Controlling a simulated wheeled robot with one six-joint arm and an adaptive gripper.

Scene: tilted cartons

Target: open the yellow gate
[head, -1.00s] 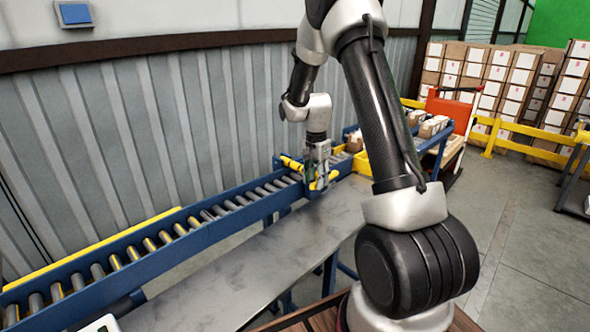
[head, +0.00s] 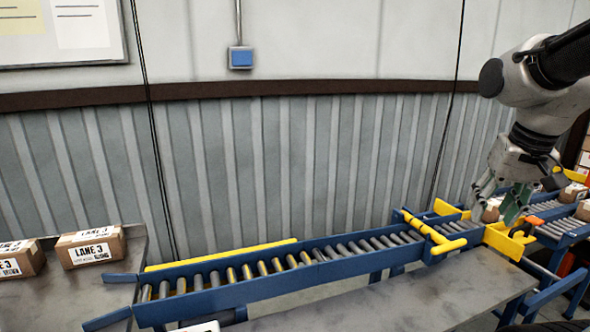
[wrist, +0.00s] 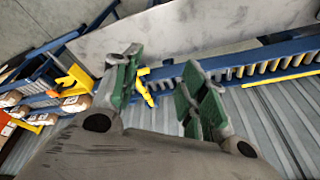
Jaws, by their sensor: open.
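The yellow gate (head: 428,232) is a bar lying across the blue roller conveyor, with a yellow crosspiece at its near end. In the wrist view its yellow part (wrist: 145,88) shows between my fingers, some way beyond them. My gripper (head: 505,196) hangs over the conveyor to the right of the gate in the head view, apart from the bar. Its green-padded fingers are spread and empty, and the wrist view shows the gap between them (wrist: 158,78). The gripper hides part of the conveyor behind it.
The blue conveyor (head: 285,287) runs along the corrugated wall. A yellow plate (head: 508,241) stands right of the gate, with cartons (head: 574,193) beyond. Two Lane 3 cartons (head: 90,246) rest on the left table. The metal table (head: 400,301) in front looks clear.

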